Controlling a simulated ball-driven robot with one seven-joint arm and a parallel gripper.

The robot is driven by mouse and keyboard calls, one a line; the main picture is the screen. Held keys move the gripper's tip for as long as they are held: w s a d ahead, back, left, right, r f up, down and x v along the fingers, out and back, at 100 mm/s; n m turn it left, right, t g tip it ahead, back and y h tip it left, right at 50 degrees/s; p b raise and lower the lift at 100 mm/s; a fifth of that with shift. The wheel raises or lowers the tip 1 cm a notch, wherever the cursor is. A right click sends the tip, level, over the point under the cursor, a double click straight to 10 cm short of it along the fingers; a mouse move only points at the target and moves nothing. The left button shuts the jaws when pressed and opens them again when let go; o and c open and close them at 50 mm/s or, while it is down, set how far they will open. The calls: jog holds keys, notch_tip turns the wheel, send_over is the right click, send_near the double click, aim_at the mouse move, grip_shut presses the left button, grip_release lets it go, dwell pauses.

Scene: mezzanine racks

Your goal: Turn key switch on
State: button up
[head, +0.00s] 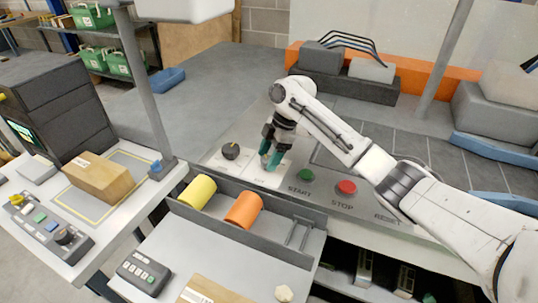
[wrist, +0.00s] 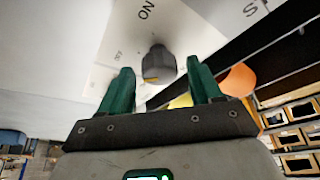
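A dark grey knob with an orange-yellow mark, taken to be the key switch (wrist: 158,62), sits on a white plate between my fingers in the wrist view. "ON" is printed above it and a smaller label, apparently "OFF", to its left. Its mark shows on the lower side, away from "ON". My gripper (wrist: 159,75) is open, with gaps between both green fingers and the knob. In the head view my gripper (head: 269,157) is low over the panel, left of START, and hides this switch. How far the fingertips reach around it is unclear.
Another black knob (head: 231,151) stands just left of my gripper. A green START button (head: 306,175) and red STOP button (head: 346,187) lie to the right. A grey tray (head: 285,203) in front holds a yellow cylinder (head: 198,192) and an orange cylinder (head: 243,209).

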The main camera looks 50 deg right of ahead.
jog(key=c, duration=1)
jog(key=shift+o, duration=0.2)
jog(key=shift+p, duration=0.35)
jog(key=m+p, duration=0.1)
jog(key=m+t+p, duration=0.1)
jog(key=m+p, duration=0.1)
jog(key=p, duration=0.1)
jog(key=shift+s+a+r+m+h, duration=0.1)
jog(key=shift+a+r+m+h, duration=0.1)
jog(key=shift+r+m+h, duration=0.15)
jog(key=m+h+p, duration=0.1)
jog(key=m+p, duration=0.1)
jog(key=m+t+h+p, duration=0.1)
jog(key=m+p, duration=0.2)
jog(key=shift+s+a+f+m, duration=0.1)
jog(key=shift+f+m, duration=0.05)
jog(key=shift+m, duration=0.1)
jog(key=m+p, duration=0.1)
jog(key=m, duration=0.1)
jog(key=m+h+p, duration=0.1)
jog(key=m, duration=0.1)
jog(key=shift+a+t+h+p, duration=0.1)
jog(key=shift+t+h+p, duration=0.2)
jog(key=shift+p, duration=0.1)
jog(key=m, duration=0.2)
jog(key=m+h+p, duration=0.1)
jog(key=m, duration=0.1)
jog(key=shift+f+m+h, duration=0.1)
jog(key=shift+m+h, duration=0.15)
jog(key=shift+m, duration=0.05)
